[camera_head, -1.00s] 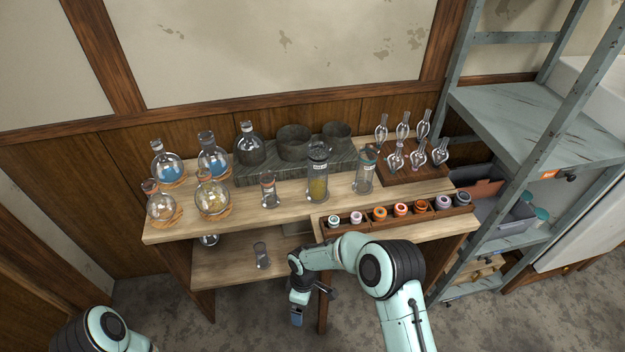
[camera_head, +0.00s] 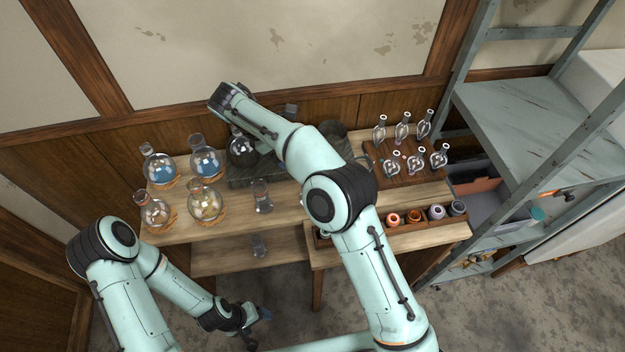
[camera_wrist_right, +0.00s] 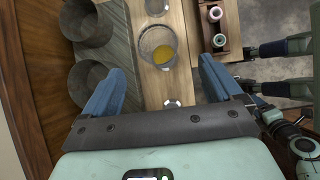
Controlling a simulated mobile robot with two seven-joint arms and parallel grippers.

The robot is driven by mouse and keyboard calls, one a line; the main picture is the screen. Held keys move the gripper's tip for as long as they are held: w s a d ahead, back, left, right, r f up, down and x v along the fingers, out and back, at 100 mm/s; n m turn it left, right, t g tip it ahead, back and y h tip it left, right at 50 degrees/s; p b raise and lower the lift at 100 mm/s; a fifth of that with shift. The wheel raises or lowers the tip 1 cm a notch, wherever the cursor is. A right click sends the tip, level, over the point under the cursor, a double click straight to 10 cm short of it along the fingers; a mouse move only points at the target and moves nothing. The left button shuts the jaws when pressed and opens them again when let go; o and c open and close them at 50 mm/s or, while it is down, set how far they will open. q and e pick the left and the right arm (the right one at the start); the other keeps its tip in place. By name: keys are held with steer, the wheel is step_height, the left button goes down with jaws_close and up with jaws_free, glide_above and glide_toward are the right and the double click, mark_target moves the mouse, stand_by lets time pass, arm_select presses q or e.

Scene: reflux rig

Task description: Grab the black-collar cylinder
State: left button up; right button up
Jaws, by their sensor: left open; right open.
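In the right wrist view, a clear cylinder holding yellow liquid (camera_wrist_right: 158,47) stands on the wooden shelf, just ahead of my right gripper (camera_wrist_right: 161,76). The gripper's blue fingers are spread and empty. A second clear cylinder (camera_wrist_right: 157,8) is cut by the top edge, and a pale rim (camera_wrist_right: 172,102) shows between the fingers. In the head view, a small clear cylinder (camera_head: 262,196) stands left of my right arm. That arm hides most of the other cylinders. I cannot tell which cylinder has the black collar. My left gripper (camera_head: 262,313) hangs low in front of the table, open.
Round flasks (camera_head: 208,163) stand on the shelf's left. Dark bowls (camera_wrist_right: 88,22) sit on a grey slab (camera_wrist_right: 128,60) behind the cylinders. A bottle rack (camera_head: 425,216) is at the front right, and a glassware board (camera_head: 380,172) behind it. A metal shelf unit (camera_head: 500,90) stands right.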

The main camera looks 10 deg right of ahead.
steer(key=x, duration=1.1)
steer(key=shift+d+f, duration=0.25)
steer(key=shift+f, duration=0.1)
steer(key=shift+w, duration=0.15)
steer(key=c, duration=1.6)
